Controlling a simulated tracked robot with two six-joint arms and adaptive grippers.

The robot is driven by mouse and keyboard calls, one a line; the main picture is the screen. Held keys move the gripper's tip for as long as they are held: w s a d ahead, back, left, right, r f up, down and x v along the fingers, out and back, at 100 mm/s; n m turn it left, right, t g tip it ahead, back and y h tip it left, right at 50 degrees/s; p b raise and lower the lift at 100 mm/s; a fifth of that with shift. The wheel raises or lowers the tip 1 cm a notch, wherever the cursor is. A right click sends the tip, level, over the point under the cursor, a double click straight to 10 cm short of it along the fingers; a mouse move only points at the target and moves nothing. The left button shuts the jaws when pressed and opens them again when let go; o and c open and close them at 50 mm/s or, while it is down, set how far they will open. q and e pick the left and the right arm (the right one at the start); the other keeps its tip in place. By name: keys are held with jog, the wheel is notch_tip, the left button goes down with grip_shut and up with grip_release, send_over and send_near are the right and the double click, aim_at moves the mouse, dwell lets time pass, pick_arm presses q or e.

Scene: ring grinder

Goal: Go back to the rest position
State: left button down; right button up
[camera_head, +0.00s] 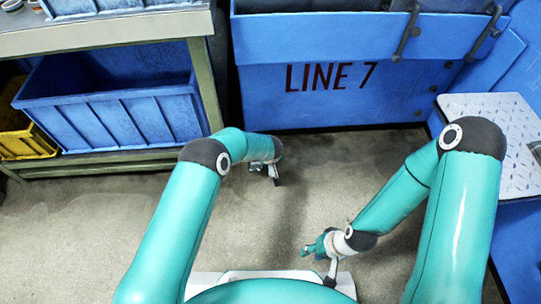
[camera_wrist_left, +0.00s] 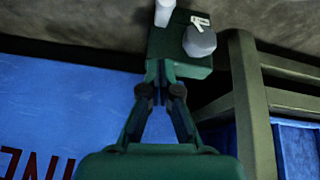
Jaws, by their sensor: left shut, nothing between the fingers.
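My left arm reaches out over the floor from the bottom left in the head view. Its gripper (camera_head: 275,180) hangs beyond the dark wrist joint, small and partly hidden. In the left wrist view the fingers of the left gripper (camera_wrist_left: 160,72) meet at the tips with nothing held between them. My right arm is bent in at the right, and its gripper (camera_head: 312,248) points left, low over the floor near my base. Its fingers are too small to tell open from shut. I see no object in it.
A blue bin (camera_head: 110,115) sits on the lower level of a metal rack (camera_head: 115,33) at the left, beside a yellow bin (camera_head: 30,143). A blue wall marked LINE 7 (camera_head: 332,77) stands ahead. A light patterned plate (camera_head: 510,135) lies at the right. The floor (camera_head: 270,225) between is clear.

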pick_arm(q)
jog(key=v, duration=0.7)
jog(key=a+n+p, duration=0.1)
jog(key=a, duration=0.5)
jog(key=s+a+f+n+g+p, duration=0.2)
jog(key=s+a+n+g, duration=0.1)
jog(key=s+a, duration=0.45)
jog(key=s+d+r+m+g+h, duration=0.1)
jog(key=s+h, duration=0.1)
jog(key=s, duration=1.1)
jog(key=s+d+r+m+g+h, duration=0.1)
jog(key=s+r+h, duration=0.1)
jog(key=s, duration=1)
notch_tip(320, 180, up, 38)
jog(key=w+m+p, duration=0.1)
jog(key=m+p, duration=0.1)
jog(key=p, duration=3.7)
jog(key=shift+a, duration=0.45)
